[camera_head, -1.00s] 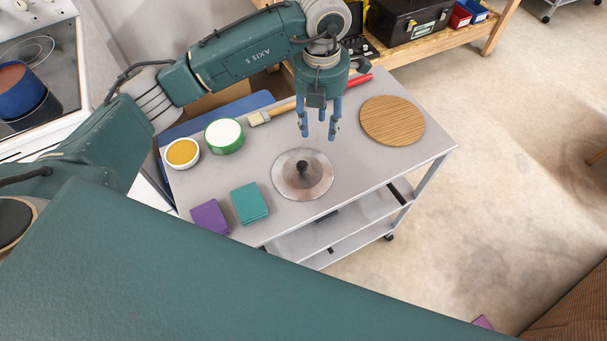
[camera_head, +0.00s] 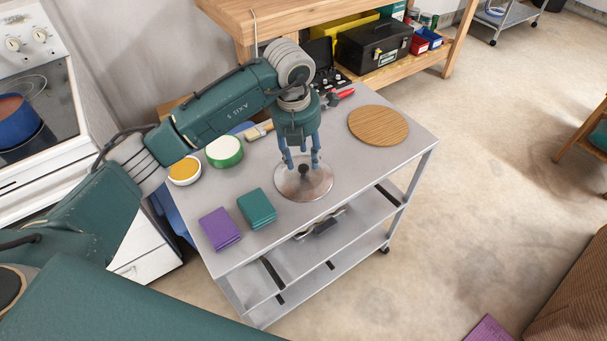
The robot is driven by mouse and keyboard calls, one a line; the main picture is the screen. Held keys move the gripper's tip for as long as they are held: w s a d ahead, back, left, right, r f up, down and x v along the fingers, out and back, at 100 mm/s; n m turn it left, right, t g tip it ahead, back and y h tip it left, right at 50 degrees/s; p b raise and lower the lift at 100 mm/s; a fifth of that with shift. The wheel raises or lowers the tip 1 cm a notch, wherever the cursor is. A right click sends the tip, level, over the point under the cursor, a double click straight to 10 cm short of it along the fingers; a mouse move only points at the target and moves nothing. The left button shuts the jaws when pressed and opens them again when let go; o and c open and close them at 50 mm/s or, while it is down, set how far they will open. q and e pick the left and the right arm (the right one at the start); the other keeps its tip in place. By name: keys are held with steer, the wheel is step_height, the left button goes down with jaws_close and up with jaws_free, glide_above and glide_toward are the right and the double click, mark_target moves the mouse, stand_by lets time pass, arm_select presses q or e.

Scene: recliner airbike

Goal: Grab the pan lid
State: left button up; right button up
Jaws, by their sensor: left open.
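The pan lid (camera_head: 313,187) is a round, metallic disc with a dark knob (camera_head: 303,169) at its centre. It lies flat on the top of a grey metal cart (camera_head: 350,178). My left gripper (camera_head: 302,166) points down over the far part of the lid, with its blue fingers apart on either side of the knob in the picture. It is open and holds nothing. I cannot tell exactly how high the fingertips are above the lid. My right gripper does not show.
A purple cloth stack (camera_head: 219,228) and a teal one (camera_head: 257,208) lie left of the lid. A yellow-filled bowl (camera_head: 184,171), a green-and-white container (camera_head: 224,151) and a brush (camera_head: 259,130) are farther back. A round wooden board (camera_head: 378,125) lies right. The cart's front right is clear.

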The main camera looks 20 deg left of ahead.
mark_target(303, 168)
arm_select(q)
steer(key=f, duration=0.2)
steer(key=f+p, duration=0.1)
steer(key=shift+w+f, duration=0.25)
steer(key=shift+f, duration=0.5)
steer(key=shift+c, duration=0.5)
steer(key=c, duration=0.4)
steer(key=shift+w, duration=0.1)
steer(key=c, duration=0.4)
jaws_close()
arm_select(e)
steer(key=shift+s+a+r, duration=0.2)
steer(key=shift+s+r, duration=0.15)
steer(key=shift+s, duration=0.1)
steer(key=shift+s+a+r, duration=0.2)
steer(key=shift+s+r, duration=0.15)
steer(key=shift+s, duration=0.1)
